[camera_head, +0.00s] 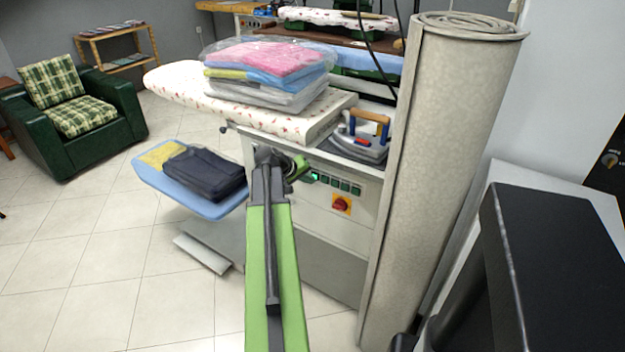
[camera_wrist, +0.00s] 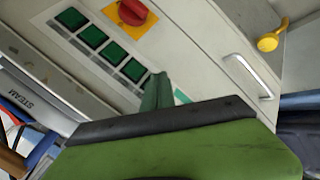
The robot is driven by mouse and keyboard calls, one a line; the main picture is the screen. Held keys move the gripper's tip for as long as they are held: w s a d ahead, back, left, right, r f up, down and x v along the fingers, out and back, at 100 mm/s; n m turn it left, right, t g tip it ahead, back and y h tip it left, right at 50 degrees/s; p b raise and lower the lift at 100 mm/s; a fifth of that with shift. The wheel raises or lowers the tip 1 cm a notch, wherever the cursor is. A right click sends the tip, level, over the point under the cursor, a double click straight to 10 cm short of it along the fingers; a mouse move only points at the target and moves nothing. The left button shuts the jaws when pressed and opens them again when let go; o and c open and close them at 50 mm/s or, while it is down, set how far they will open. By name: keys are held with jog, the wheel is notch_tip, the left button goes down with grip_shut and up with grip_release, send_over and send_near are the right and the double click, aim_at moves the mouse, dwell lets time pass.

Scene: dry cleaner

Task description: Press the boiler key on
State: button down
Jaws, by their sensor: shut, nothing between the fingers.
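The ironing station's control panel (camera_head: 350,190) has a row of dark green keys (camera_head: 338,184). The key at the left end of the row (camera_head: 314,177) glows bright green. The labels are too small to read, so I cannot tell which is the boiler key. My gripper (camera_head: 301,170) is shut and empty, close to that left end. In the wrist view several dark keys (camera_wrist: 93,37) run diagonally toward my gripper's tip (camera_wrist: 158,90). A bright green strip (camera_wrist: 181,97) shows just beside the tip; the rest there is hidden. Contact cannot be told.
A red rotary switch on a yellow plate (camera_head: 341,204) sits below the keys. An iron (camera_head: 362,140) rests on the shelf above. Bagged folded clothes (camera_head: 265,75) lie on the ironing board. A tall rolled column (camera_head: 435,170) stands close on the right.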

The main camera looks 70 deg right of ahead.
jog(key=shift+w+a, duration=0.1)
jog(key=shift+a, duration=0.4)
jog(key=w+a, duration=0.1)
jog(key=a, duration=0.4)
jog(key=shift+w+a, duration=0.3)
jog(key=shift+a, duration=0.1)
